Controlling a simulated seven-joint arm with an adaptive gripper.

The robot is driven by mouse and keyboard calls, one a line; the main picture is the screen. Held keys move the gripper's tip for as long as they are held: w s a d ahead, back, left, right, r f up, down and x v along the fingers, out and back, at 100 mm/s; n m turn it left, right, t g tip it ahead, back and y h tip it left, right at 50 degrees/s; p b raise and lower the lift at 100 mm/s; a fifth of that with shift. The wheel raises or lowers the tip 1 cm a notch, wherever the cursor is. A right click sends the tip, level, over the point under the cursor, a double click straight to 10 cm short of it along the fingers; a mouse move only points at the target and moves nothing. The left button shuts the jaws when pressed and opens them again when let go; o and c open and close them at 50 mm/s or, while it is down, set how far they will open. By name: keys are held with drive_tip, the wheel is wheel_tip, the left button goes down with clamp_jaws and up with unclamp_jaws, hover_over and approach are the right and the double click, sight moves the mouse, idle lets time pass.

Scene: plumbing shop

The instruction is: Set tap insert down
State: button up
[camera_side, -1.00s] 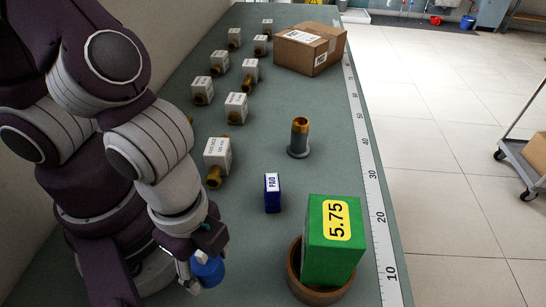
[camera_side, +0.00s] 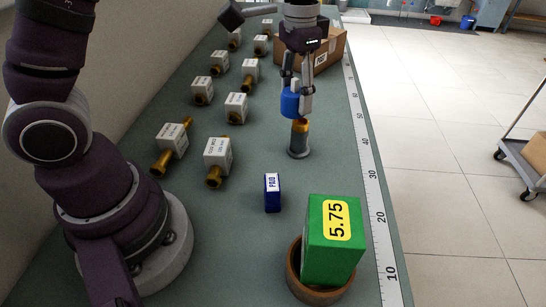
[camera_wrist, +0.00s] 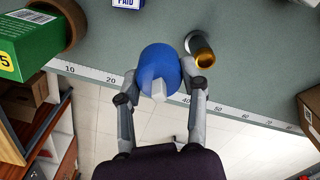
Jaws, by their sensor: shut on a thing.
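The tap insert looks to be a blue round piece (camera_side: 291,103) with a small pale square stem (camera_wrist: 158,92), which shows in the wrist view. My gripper (camera_side: 297,96) is shut on it, with one finger on each side of the blue body in the wrist view (camera_wrist: 163,78). A brass-topped fitting on a grey base (camera_side: 299,142) stands upright on the bench. In the side view the insert appears just above the brass top. In the wrist view the fitting (camera_wrist: 203,56) lies right of the insert; I cannot tell whether they touch.
A blue PAID block (camera_side: 272,193) and a green 5.75 box (camera_side: 320,250) in a round brown holder (camera_side: 296,284) are nearer. White-tagged brass fittings (camera_side: 217,155) stand in rows at left. A cardboard box (camera_side: 328,55) is behind. A ruler (camera_side: 375,195) lines the bench edge.

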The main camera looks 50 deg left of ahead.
drive_tip(key=w+d+f+m, duration=0.3)
drive_tip(key=d+m, duration=0.1)
drive_tip(key=d, duration=0.1)
drive_tip(key=w+d+f+m, duration=0.2)
drive_tip(key=d+f+m, duration=0.1)
drive_tip(key=d+m, duration=0.25)
drive_tip(key=shift+n, duration=0.25)
drive_tip(key=f, duration=0.9)
drive_tip(key=shift+d+f, duration=0.3)
drive_tip(key=o, duration=1.2)
drive_tip(key=shift+f, duration=0.1)
drive_tip(key=shift+c, duration=0.2)
